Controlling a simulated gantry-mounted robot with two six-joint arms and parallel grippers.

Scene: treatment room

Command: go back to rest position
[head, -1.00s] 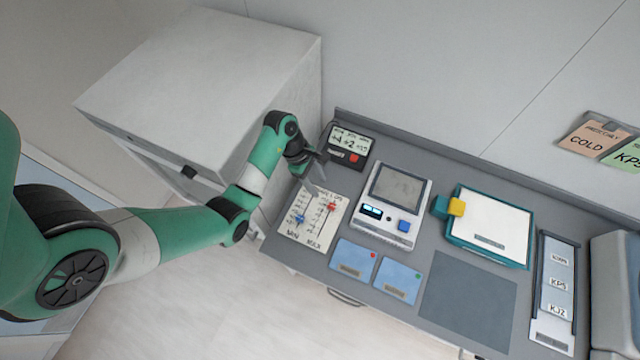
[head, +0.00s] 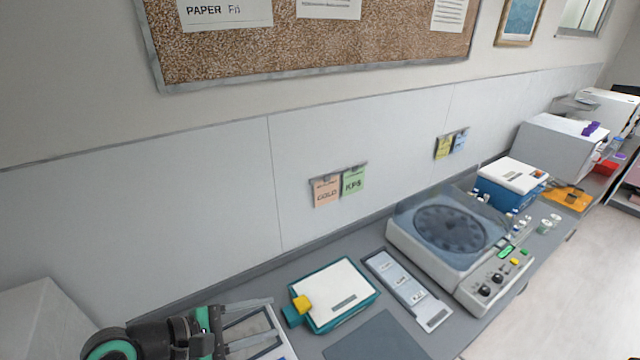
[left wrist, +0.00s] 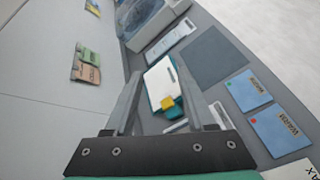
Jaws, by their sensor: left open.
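My left gripper (head: 272,320) shows at the lower left of the head view, with its two grey fingers spread and nothing between them. It is in front of the grey device with a screen, which it partly hides. In the left wrist view the fingers of the left gripper (left wrist: 158,68) are apart, and a white-topped teal box (left wrist: 160,84) with a yellow block shows beyond them. I see no contact with the box. My right gripper is in neither view.
The grey bench carries the teal box (head: 345,290), a label strip (head: 408,290) and a centrifuge-like machine (head: 450,235). Two blue cards (left wrist: 250,90) lie on it in the left wrist view. A wall stands behind, with a cork board (head: 320,50).

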